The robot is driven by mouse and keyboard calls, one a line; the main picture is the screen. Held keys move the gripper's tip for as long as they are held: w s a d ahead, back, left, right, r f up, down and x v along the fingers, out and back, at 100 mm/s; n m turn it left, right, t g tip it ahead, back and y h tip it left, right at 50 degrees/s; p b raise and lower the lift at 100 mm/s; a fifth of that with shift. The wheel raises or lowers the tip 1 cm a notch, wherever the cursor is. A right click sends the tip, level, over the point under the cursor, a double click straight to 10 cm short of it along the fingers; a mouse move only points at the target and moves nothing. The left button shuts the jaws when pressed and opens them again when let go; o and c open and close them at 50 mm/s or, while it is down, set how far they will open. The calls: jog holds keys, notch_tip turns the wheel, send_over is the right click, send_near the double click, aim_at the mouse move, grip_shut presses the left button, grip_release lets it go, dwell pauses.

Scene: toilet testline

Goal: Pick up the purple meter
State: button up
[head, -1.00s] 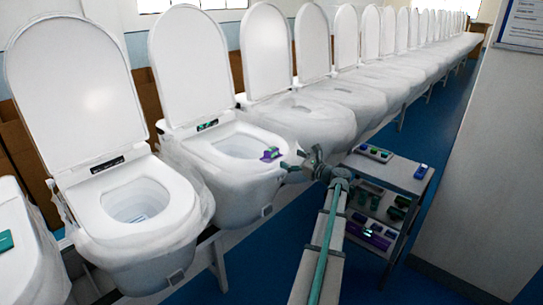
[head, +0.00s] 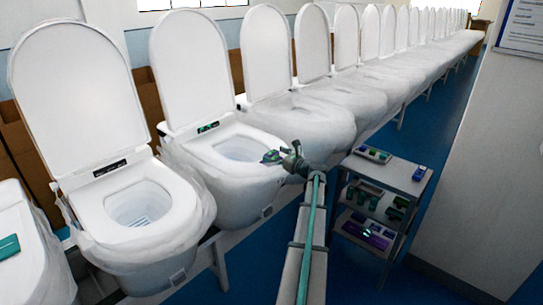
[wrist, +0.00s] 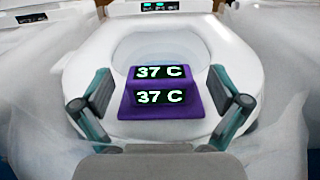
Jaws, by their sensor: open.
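The purple meter (wrist: 160,106) rests on the front rim of a white toilet seat in the wrist view. It has two black displays, each reading "37 C". My gripper (wrist: 160,112) is open, with one finger on each side of the meter and a gap on both sides. In the head view my gripper (head: 275,157) is over the front of the second toilet's seat (head: 205,151) and hides most or all of the meter.
A row of plastic-wrapped toilets with raised lids runs into the distance. A grey shelf cart (head: 403,178) with several small devices stands right of my arm. A toilet with a green item (head: 9,246) on it is at the far left. Blue floor lies between.

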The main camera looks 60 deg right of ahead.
jog(key=shift+w, duration=0.7)
jog(key=c, duration=1.5)
jog(key=shift+r, duration=0.15)
